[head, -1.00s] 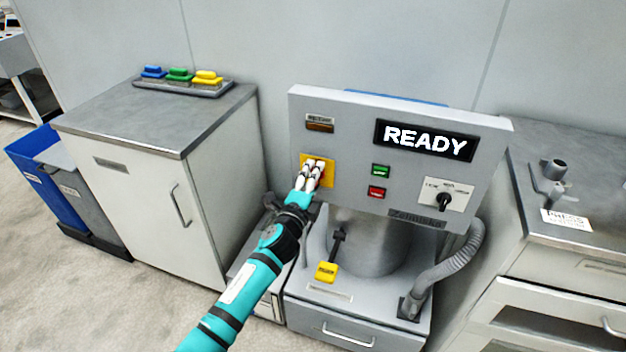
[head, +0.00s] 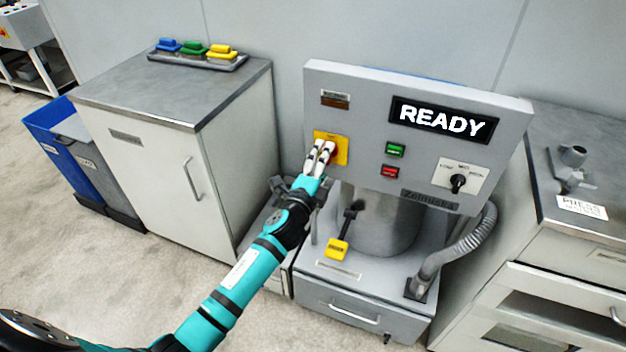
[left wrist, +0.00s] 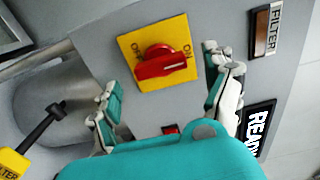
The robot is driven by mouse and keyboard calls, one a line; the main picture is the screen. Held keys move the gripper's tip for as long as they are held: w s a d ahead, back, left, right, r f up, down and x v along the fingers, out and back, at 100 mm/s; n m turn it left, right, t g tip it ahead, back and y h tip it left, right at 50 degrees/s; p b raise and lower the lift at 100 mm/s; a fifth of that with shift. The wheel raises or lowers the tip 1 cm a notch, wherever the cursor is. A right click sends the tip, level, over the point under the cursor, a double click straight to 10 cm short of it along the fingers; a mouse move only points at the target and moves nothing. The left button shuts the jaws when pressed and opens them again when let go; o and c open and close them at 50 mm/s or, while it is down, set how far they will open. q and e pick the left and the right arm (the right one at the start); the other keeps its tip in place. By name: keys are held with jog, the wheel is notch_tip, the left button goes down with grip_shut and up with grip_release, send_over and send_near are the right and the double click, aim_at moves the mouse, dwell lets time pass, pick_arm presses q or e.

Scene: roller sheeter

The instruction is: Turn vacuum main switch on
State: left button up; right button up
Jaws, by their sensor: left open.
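The vacuum main switch is a red rotary knob (left wrist: 165,66) on a yellow plate (left wrist: 181,27) marked OFF and ON. In the left wrist view its bar lies nearly level across the plate, tilted a little. In the head view the yellow plate (head: 344,142) is on the left of the machine's grey front panel (head: 365,105), and the knob is partly hidden by my fingers. My left gripper (head: 319,157) is open in front of the plate. In the left wrist view its fingers (left wrist: 166,92) stand apart on either side of the knob, with no clear contact visible.
The panel also carries a READY display (head: 443,119), a green button (head: 396,150), a red button (head: 390,172) and a black selector (head: 458,183). A yellow-tagged lever (head: 337,248) and a hose (head: 465,245) are below. A grey cabinet (head: 160,170) stands left.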

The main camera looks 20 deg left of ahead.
pick_arm(q)
jog(key=s, duration=0.9)
jog(key=shift+a, duration=0.15)
